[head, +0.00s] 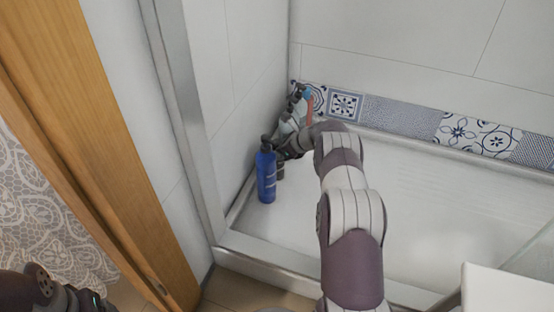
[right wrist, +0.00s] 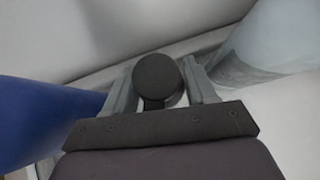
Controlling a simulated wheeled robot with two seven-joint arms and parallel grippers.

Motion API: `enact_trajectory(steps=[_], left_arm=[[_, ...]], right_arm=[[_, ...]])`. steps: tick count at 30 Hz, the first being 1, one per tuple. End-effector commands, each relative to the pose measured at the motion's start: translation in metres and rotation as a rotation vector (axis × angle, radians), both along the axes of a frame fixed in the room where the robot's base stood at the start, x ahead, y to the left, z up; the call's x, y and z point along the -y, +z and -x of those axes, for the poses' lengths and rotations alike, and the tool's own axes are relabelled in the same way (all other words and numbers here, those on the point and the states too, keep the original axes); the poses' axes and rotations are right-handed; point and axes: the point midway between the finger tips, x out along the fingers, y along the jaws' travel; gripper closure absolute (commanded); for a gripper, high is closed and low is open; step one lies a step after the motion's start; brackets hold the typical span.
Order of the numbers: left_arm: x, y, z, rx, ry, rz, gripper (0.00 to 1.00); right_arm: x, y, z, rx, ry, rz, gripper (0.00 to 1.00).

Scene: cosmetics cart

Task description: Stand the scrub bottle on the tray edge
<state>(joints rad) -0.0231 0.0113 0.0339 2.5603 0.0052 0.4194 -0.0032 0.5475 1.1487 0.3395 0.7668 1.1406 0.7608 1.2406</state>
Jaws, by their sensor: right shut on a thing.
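My right gripper (head: 281,154) reaches down into the left part of the white shower tray (head: 400,215). In the right wrist view its fingers (right wrist: 161,88) are shut on both sides of a round black cap (right wrist: 158,79). The bottle under this cap is mostly hidden; a dark bit of it (head: 280,171) shows below the gripper in the head view. I cannot tell whether its base touches the tray. I see no readable label naming the scrub bottle. My left gripper (head: 80,299) is partly in view at the bottom left; its fingers are unclear.
A blue bottle (head: 266,179) stands close left of my right gripper; it also shows in the wrist view (right wrist: 35,122). A pale bottle (head: 288,128) and an orange-and-blue item (head: 308,103) stand behind. The tray's right side is clear. A wooden door frame (head: 110,150) is at left.

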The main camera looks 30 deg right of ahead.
Motion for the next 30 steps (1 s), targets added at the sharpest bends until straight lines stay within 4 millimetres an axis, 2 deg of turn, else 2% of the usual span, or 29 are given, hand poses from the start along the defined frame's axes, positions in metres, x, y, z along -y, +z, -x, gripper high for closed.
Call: enact_trajectory(steps=[4, 5, 7, 17, 20, 24, 30], left_arm=[[0.000, 0.001, 0.000, 0.002, 0.000, 0.000, 0.19], [0.000, 0.001, 0.000, 0.002, 0.000, 0.000, 0.19], [0.000, 0.001, 0.000, 0.002, 0.000, 0.000, 0.19], [0.000, 0.006, 0.000, 0.002, 0.000, 0.000, 0.19], [0.000, 0.023, 0.000, 0.001, 0.000, 0.000, 0.19], [0.000, 0.051, -0.001, 0.002, 0.000, 0.000, 0.19], [0.000, 0.075, -0.001, 0.002, 0.000, 0.000, 0.19]], right_arm=[[0.000, -0.001, 0.001, -0.003, 0.000, 0.001, 0.88], [0.000, -0.001, 0.001, -0.004, 0.000, 0.001, 0.41], [0.000, -0.001, 0.001, -0.004, 0.000, 0.001, 0.18], [0.002, 0.005, 0.003, -0.003, -0.001, 0.001, 0.18], [0.008, 0.022, 0.014, -0.003, -0.003, 0.001, 0.18], [0.021, 0.051, 0.038, -0.003, -0.004, 0.001, 0.18], [0.035, 0.077, 0.068, -0.003, -0.002, 0.001, 0.18]])
